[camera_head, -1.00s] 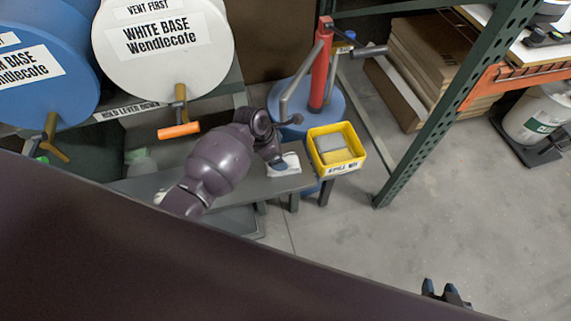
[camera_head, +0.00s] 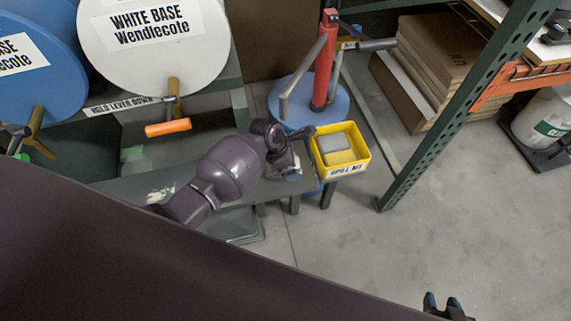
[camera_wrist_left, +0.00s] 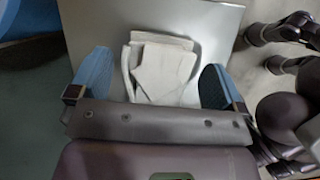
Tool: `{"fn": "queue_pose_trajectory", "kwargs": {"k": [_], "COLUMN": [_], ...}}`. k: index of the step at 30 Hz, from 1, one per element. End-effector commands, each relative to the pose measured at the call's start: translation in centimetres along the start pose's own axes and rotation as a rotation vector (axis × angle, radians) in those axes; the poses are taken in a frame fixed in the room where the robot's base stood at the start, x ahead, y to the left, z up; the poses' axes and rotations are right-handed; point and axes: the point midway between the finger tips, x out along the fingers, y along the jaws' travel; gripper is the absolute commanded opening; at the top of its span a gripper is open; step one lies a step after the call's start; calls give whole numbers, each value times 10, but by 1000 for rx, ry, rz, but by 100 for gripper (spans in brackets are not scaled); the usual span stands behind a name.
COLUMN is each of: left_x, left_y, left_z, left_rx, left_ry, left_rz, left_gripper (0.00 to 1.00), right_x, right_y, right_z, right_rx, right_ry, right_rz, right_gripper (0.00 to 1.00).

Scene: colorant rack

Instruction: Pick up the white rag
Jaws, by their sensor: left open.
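The white rag (camera_wrist_left: 163,68) lies folded on a grey bench top (camera_wrist_left: 215,20) in the left wrist view. My left gripper (camera_wrist_left: 158,85) is open, with one blue fingertip on each side of the rag and gaps between. In the head view the left arm reaches over the low grey bench (camera_head: 125,188). There its gripper (camera_head: 281,163) is bent down at the bench's right end, and a bit of the rag (camera_head: 295,167) shows beside it. My right gripper (camera_head: 442,302) is at the bottom edge, its blue fingertips apart and empty, far from the rag.
A pale crumpled item (camera_head: 160,195) lies on the bench's left part.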

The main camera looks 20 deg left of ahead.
Motion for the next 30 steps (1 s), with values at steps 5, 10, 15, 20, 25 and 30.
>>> {"fn": "queue_pose_trajectory", "kwargs": {"k": [5,10,15,20,25,30], "left_x": [-2,-1,0,2,3,3], "left_y": [1,1,1,0,0,0], "left_z": [1,1,1,0,0,-1], "left_rx": [1,0,1,1,1,1], "left_ry": [-2,-2,-3,-3,-2,-2], "left_rz": [2,2,2,2,1,1], "left_gripper": [96,96,96,96,96,91], "right_x": [0,0,0,0,0,0], "right_y": [0,-1,-2,-2,-2,-2], "right_z": [-2,-2,-4,-6,-6,-6], "right_rx": [3,8,14,16,16,11], "right_ry": [3,4,7,10,10,9], "right_rz": [1,2,3,3,3,3], "right_gripper": [39,39,39,39,39,39]}}
